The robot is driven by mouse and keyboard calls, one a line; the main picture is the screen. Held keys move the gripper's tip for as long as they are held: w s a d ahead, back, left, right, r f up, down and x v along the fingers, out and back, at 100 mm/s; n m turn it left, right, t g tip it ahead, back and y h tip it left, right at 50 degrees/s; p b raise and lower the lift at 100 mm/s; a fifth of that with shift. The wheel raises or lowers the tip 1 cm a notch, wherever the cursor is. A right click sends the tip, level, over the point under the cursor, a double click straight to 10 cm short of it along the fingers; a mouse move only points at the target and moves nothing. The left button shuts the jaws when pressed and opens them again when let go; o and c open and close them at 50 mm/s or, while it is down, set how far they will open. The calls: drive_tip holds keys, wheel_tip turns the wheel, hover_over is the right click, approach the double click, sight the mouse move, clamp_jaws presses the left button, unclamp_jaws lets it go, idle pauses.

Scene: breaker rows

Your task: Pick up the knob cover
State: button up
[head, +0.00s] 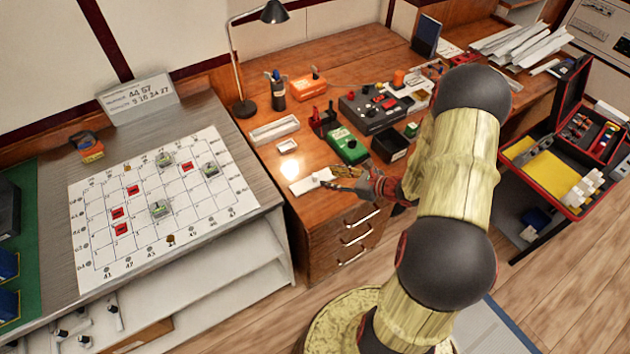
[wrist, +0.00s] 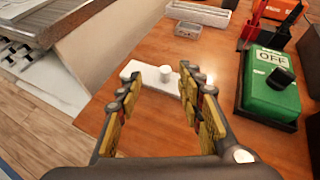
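A white flat piece with a short round stub, which looks like the knob cover (wrist: 147,83), lies on the wooden desk. In the head view the white piece (head: 303,186) is near the desk's front left edge, and my gripper partly covers its right end. My gripper (wrist: 160,91) is open, with its two yellow-padded fingers apart and nothing between them. The white piece lies ahead of the fingertips, its stub in line with the gap. In the head view my gripper (head: 334,179) reaches in from the right, low over the desk.
A green box marked OFF (wrist: 270,88), with a black knob, stands right of my gripper. Small white trays (head: 274,130) (head: 287,146) lie behind the white piece. A black switch box (head: 372,107) and a lamp (head: 243,105) stand farther back. A board with red and green pieces (head: 90,205) is left.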

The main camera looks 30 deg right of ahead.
sight(316, 176)
drive_tip(key=shift+d+f+m, duration=0.3)
drive_tip(key=shift+d+f, duration=0.05)
drive_tip(key=shift+f, duration=0.2)
drive_tip(key=shift+w+f, duration=0.2)
drive_tip(key=shift+w, duration=0.1)
drive_tip(key=b+x, duration=0.2)
drive_tip(key=x, duration=0.4)
drive_tip(key=shift+f+b, duration=0.2)
drive_tip(key=shift+b, duration=0.1)
drive_tip(key=shift+w+a+f, duration=0.1)
drive_tip(key=shift+w+a, duration=0.05)
drive_tip(key=shift+w, duration=0.15)
drive_tip(key=shift+c, duration=1.1)
clamp_jaws()
